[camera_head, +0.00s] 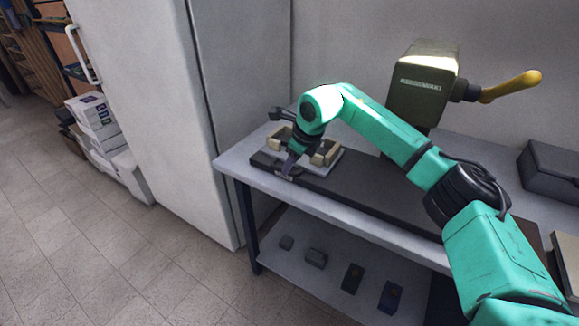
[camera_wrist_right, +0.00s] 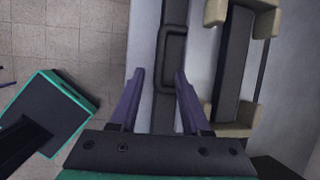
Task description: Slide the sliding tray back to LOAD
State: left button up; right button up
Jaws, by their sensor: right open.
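The sliding tray (camera_head: 331,160) is a pale plate with tan corner blocks, at the left end of a dark track (camera_head: 375,190) on the bench. In the right wrist view, its tan blocks (camera_wrist_right: 240,131) and dark middle show on the right. A dark bar handle (camera_wrist_right: 172,62) runs along the tray's near side. My right gripper (camera_head: 288,167) is at this side, pointing down. In the right wrist view, its purple fingers (camera_wrist_right: 159,76) are open, one on each side of the handle, with gaps; contact is not clear. No LOAD marking is readable. My left gripper is out of view.
A dark green press head (camera_head: 420,85) with a yellow handle (camera_head: 511,86) stands over the track. A dark box (camera_head: 550,170) sits at the right. Several small items lie on the lower shelf (camera_head: 330,285). A tall grey cabinet (camera_head: 150,100) stands left; floor in front is clear.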

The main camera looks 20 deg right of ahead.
jog(key=v, duration=1.2)
